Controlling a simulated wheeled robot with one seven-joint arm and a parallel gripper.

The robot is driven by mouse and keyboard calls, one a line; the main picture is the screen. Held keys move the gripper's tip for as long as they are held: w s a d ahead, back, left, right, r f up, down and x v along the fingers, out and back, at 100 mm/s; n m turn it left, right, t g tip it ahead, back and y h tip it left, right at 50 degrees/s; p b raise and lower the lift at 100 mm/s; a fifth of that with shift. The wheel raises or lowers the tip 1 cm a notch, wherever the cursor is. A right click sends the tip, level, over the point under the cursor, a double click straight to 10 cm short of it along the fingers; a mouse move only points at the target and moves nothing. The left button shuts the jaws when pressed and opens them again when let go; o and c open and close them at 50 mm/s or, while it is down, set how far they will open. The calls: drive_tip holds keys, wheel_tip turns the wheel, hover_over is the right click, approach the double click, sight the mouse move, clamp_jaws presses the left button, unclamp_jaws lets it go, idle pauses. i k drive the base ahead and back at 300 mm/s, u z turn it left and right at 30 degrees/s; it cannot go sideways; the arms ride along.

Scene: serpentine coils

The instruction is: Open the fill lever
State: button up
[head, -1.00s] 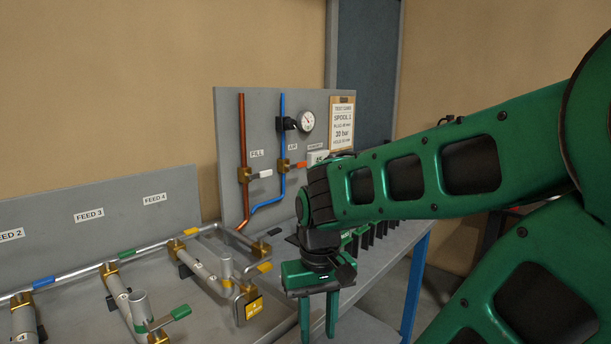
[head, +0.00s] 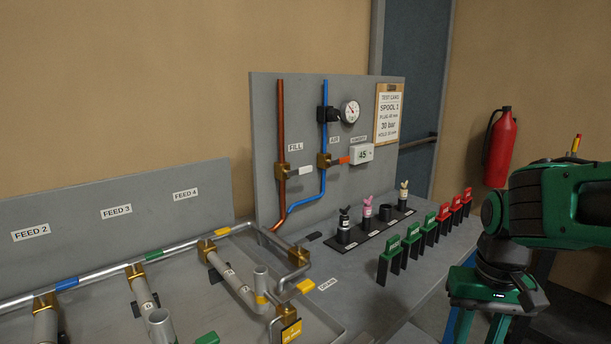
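The fill lever (head: 300,171) is a white handle on a brass valve (head: 281,171), fitted on the copper pipe under the FILL label on the grey upright panel. The handle points out to the right, roughly across the pipe. My gripper (head: 480,328) is at the lower right, well away from the lever and in front of the bench's right side. It points down with its two fingers apart and nothing seen between them; the fingertips are cut off by the frame's bottom edge.
An orange air lever (head: 341,160) sits just right of the fill lever on the blue pipe. A gauge (head: 350,111) and a small display (head: 362,153) are nearby. Bottles in a black rack (head: 366,228) and green and red tags (head: 413,237) stand on the bench below. Feed pipes (head: 120,268) run at left.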

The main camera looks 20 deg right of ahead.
sight(303, 170)
drive_tip(key=u, duration=1.1)
drive_tip(key=k, duration=0.95)
drive_tip(key=z, duration=0.95)
drive_tip(key=i, duration=1.05)
drive_tip(key=u, duration=0.05)
